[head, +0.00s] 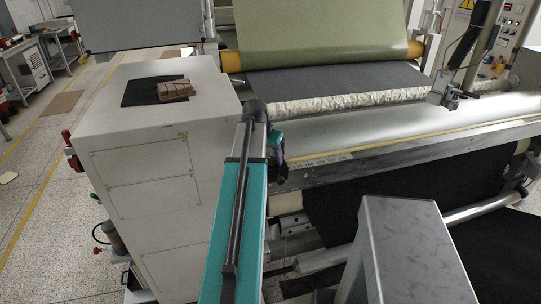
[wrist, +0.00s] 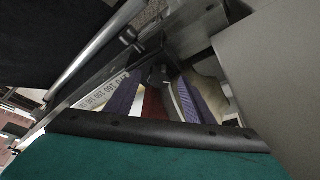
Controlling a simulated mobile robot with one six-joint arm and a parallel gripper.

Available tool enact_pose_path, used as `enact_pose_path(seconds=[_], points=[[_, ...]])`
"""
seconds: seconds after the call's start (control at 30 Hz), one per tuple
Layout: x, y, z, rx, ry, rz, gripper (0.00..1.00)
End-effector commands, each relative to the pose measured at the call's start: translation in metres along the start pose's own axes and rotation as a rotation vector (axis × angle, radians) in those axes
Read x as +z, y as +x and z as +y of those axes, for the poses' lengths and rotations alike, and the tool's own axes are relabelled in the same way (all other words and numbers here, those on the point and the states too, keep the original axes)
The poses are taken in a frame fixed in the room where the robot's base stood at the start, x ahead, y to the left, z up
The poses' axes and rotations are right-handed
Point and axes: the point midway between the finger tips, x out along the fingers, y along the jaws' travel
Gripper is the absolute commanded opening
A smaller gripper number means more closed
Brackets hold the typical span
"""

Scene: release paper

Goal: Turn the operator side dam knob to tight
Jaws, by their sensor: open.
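The operator side dam knob is hard to make out. A dark shape (wrist: 157,76) shows between the far ends of my fingers in the wrist view and may be this knob. In the head view, a small dark part (head: 281,174) sits at the left end of the numbered scale, just below my gripper (head: 278,156). My gripper is open; its ribbed purple finger pads stand apart in the wrist view (wrist: 157,92), with a dark red strip seen between them. I cannot tell whether the fingers touch the dark part. My teal arm hides some of the machine's corner.
The numbered scale (head: 322,162) runs along the machine's front rail (head: 400,147). A grey cabinet (head: 140,155) stands left of my arm, with a brown block (head: 174,88) on a black pad. A grey metal box-like post (head: 405,240) rises at the front right.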

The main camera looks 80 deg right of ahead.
Motion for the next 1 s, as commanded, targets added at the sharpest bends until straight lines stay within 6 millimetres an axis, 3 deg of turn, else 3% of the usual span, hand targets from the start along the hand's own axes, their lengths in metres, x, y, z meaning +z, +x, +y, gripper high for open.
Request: enact_pose_path(seconds=[0.37,0.6,1.0], points=[[0.0003,0.0030,-0.0002,0.000,0.000,0.000,0.48],[0.0003,0.0028,-0.0006,-0.001,-0.001,0.000,0.10],[-0.0003,0.0024,-0.0008,-0.017,-0.034,0.003,0.08]])
